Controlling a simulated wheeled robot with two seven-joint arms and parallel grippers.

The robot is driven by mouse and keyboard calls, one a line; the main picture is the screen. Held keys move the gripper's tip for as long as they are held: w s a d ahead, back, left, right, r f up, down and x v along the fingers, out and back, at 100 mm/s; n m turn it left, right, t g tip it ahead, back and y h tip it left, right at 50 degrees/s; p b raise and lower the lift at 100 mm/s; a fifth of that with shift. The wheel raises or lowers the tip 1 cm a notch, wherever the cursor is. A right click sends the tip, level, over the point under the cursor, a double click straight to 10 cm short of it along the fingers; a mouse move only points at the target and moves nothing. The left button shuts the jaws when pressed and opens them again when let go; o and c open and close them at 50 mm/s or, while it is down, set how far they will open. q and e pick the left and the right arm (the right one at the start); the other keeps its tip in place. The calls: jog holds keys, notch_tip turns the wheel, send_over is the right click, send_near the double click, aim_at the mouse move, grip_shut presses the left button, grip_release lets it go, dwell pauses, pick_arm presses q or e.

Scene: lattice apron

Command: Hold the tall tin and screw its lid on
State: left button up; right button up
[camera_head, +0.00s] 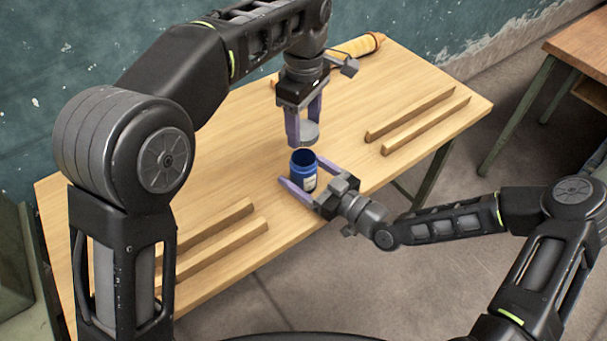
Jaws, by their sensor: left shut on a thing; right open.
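The tall tin (303,171) is a dark blue open-topped can with a pale label, upright on the wooden table (345,141). Its grey round lid (309,132) is above it and apart from it. My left gripper (304,135) points down and is shut on the lid, holding it over the tin and slightly to the right. My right gripper (302,177) comes in low from the right. Its fingers are open, one on each side of the tin; I cannot tell whether they touch it.
Two wooden strips (418,119) lie on the table at the right, and two more (218,243) at the front left. Another table (580,45) stands at the far right. The table left of the tin is clear.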

grip_shut()
dwell(0.8)
